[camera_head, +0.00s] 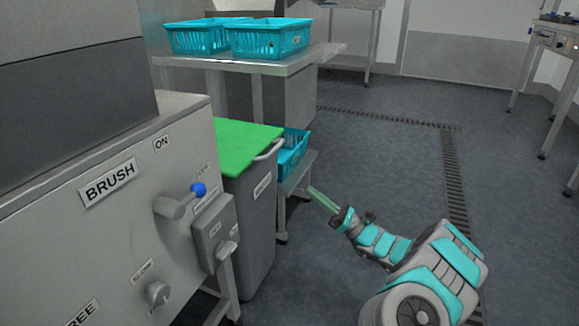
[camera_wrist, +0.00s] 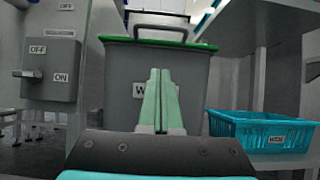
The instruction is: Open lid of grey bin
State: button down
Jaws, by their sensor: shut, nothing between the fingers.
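The grey bin (camera_head: 249,215) stands between the brush machine and the steel table, with its green lid (camera_head: 243,145) lying flat and closed on top. A grey bar handle (camera_head: 270,150) sticks out at the lid's right edge. In the wrist view the bin (camera_wrist: 193,88) is straight ahead, with the lid's green edge (camera_wrist: 180,43) and the dark handle (camera_wrist: 172,16) above. My gripper (camera_head: 312,190) is to the right of the bin, apart from it. Its pale green fingers (camera_wrist: 158,78) are together and empty, below the handle, hiding part of the bin's label.
The machine (camera_head: 110,200) with a blue-knobbed lever (camera_head: 198,189) and switches is at the left. A teal crate (camera_head: 291,152) sits on a low shelf behind the bin; it shows at right in the wrist view (camera_wrist: 225,126). Two teal crates stand on the table (camera_head: 290,65).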

jog(key=d+r+b+x, duration=0.1)
jog(key=r+x, duration=0.1)
jog(key=x, duration=1)
jog(key=shift+r, duration=0.35)
jog(key=shift+s, duration=0.1)
